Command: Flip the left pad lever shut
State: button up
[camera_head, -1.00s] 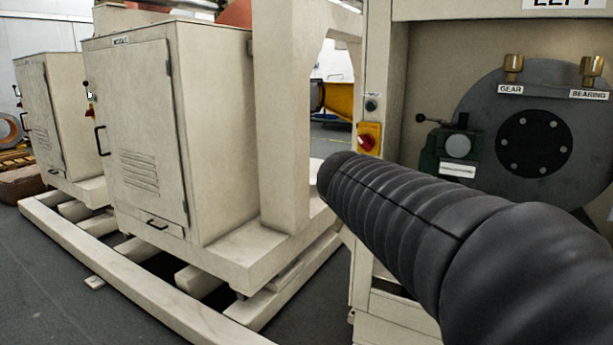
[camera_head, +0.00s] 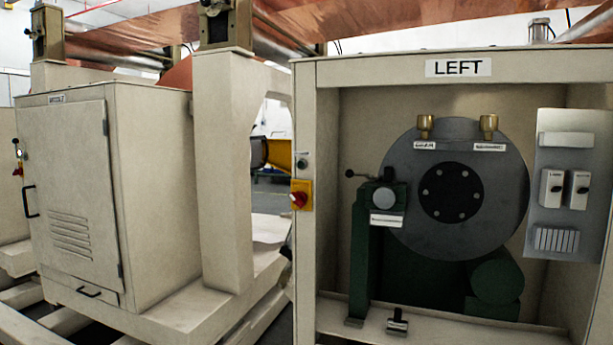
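The cabinet marked LEFT (camera_head: 457,68) stands open at the right. Inside it is a large grey disc (camera_head: 500,215) with a dark bolted hub. A green pad unit (camera_head: 378,205) with a round grey face sits at the disc's left edge, on a green post. A short dark lever (camera_head: 360,174) with a ball knob sticks out to the left from its top. The small label below the unit is too small to read. I cannot tell from here whether the lever is open or shut. My gripper does not show, and nothing visible touches the lever.
A red and yellow switch (camera_head: 301,195) is on the cabinet's left frame. A small black pedal-like part (camera_head: 397,321) sits on its floor. Two brass cups (camera_head: 457,127) top the disc. A grey control panel (camera_head: 571,190) is at right. A beige cabinet (camera_head: 75,195) stands left.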

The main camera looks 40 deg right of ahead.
aim_at(350, 174)
jog(key=u, duration=2.05)
jog(key=k, duration=0.7)
jog(key=z, duration=2.1)
